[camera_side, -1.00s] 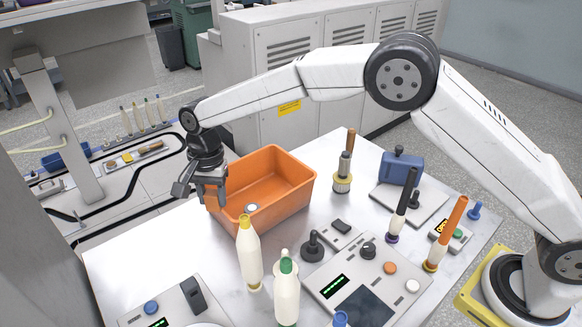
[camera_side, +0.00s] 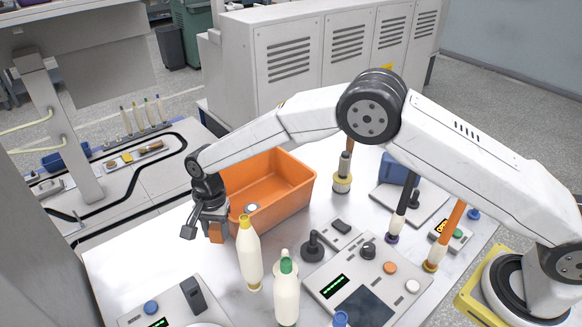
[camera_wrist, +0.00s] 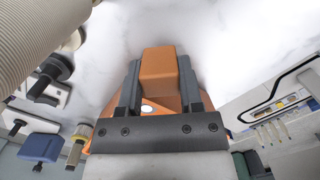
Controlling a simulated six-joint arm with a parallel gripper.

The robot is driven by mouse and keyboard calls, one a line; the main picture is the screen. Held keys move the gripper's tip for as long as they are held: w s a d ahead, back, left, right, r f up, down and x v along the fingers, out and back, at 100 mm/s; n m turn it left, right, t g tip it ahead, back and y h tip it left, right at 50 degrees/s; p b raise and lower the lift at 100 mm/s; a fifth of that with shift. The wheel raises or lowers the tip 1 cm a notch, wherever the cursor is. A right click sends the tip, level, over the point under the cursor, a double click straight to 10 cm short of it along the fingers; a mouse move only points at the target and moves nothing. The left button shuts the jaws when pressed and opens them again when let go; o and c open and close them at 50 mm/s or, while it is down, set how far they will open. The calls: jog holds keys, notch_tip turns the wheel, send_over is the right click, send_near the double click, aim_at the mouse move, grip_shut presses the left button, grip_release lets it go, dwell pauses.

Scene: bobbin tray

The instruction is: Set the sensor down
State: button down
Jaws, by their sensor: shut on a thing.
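The sensor appears to be an orange-brown block (camera_wrist: 158,70) with rounded edges. In the wrist view it sits between the two fingers of my gripper (camera_wrist: 160,82), which is shut on it. In the side view my gripper (camera_side: 206,229) points down in front of the left end of the orange bin (camera_side: 282,202). The lower part of the block (camera_side: 216,236) shows below the fingers there. It is over the white table (camera_side: 150,235), outside the bin. I cannot tell whether it touches the tabletop.
A cream bottle with a yellow cap (camera_side: 249,258) stands close to the right of my gripper, beside a green-capped bottle (camera_side: 287,295). A control panel (camera_side: 345,270) lies further right. A grey device (camera_side: 180,305) is at the front. The tabletop left of my gripper is clear.

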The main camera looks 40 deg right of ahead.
aim_at(216, 225)
jog(key=shift+f, duration=2.3)
jog(key=shift+f, duration=0.1)
jog(key=shift+f, duration=1.75)
jog(key=shift+f, duration=0.15)
jog(key=shift+c, duration=1.3)
grip_release()
jog(key=r, duration=0.8)
jog(key=d+r, duration=0.1)
jog(key=r, duration=0.3)
jog(key=shift+w+r, duration=0.1)
jog(key=shift+w, duration=0.3)
jog(key=shift+a, duration=0.1)
